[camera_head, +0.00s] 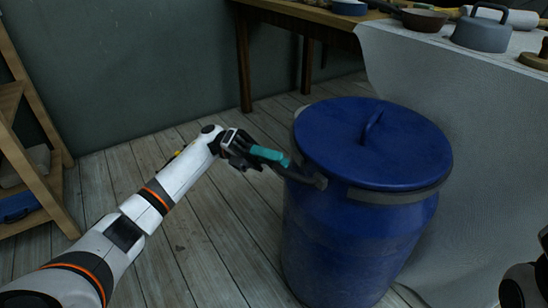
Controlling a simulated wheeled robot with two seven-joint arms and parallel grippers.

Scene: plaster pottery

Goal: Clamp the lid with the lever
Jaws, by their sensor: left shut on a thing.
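The blue drum (340,248) stands upright on the floor, right of centre. Its blue lid (340,132), with a raised grip on top, sits on the rim. A dark grey clamp ring (400,196) runs around the lid's edge. The lever (268,154) has a teal handle and sticks out to the left from the ring, swung away from the drum's side. My left gripper (246,153) is shut on the lever near the outer end of the teal handle. Its fingers partly hide that end. My right gripper is out of view; only part of my right arm shows at the lower right.
A cloth-covered table (440,90) with pots and a pan stands close behind and right of the drum. A wooden table (270,8) is at the back wall. Wooden shelving (40,130) stands at the left. The plank floor left of the drum is clear.

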